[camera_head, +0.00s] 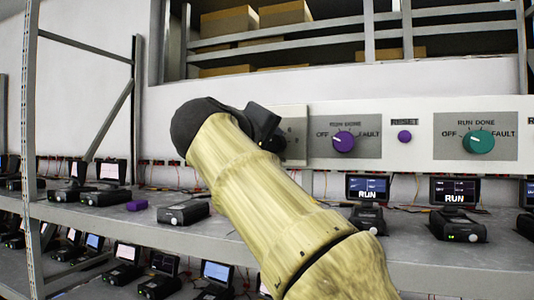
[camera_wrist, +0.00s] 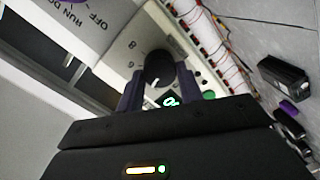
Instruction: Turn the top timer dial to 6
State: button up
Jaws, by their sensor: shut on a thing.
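The timer dial (camera_wrist: 160,68) is a round black knob on a light panel in the wrist view. It lies between the two purple-grey fingers of my gripper (camera_wrist: 160,80), which are shut on it. A white mark shows on the dial's near side. Small dark numerals stand on the panel beside it; one looks like an 8, and the others are hard to read. A small green lit readout (camera_wrist: 171,101) shows just below the dial, partly cut off by my gripper. In the head view, my gripper (camera_head: 268,135) is against the panel (camera_head: 293,117) and hides most of it.
Right of my gripper in the head view are a purple RUN DONE selector knob (camera_head: 343,141), a purple RESET button (camera_head: 404,137) and a teal selector knob (camera_head: 479,142). Below, a grey shelf (camera_head: 290,197) holds several black devices with screens, two reading RUN. Cables hang behind them.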

jog(key=m+b, duration=0.2)
jog(key=m, duration=0.3)
jog(key=shift+d+y, duration=0.15)
jog(key=shift+y, duration=0.15)
jog(key=m+b, duration=0.1)
jog(key=m, duration=0.4)
jog(key=shift+r+t+b, duration=0.1)
jog(key=shift+t+b, duration=0.2)
jog(key=shift+b, duration=0.1)
jog(key=o, duration=0.8)
jog(key=shift+c, duration=0.2)
jog(key=shift+o, duration=1.1)
jog(key=shift+w+d, duration=0.1)
jog(key=shift+s, duration=0.2)
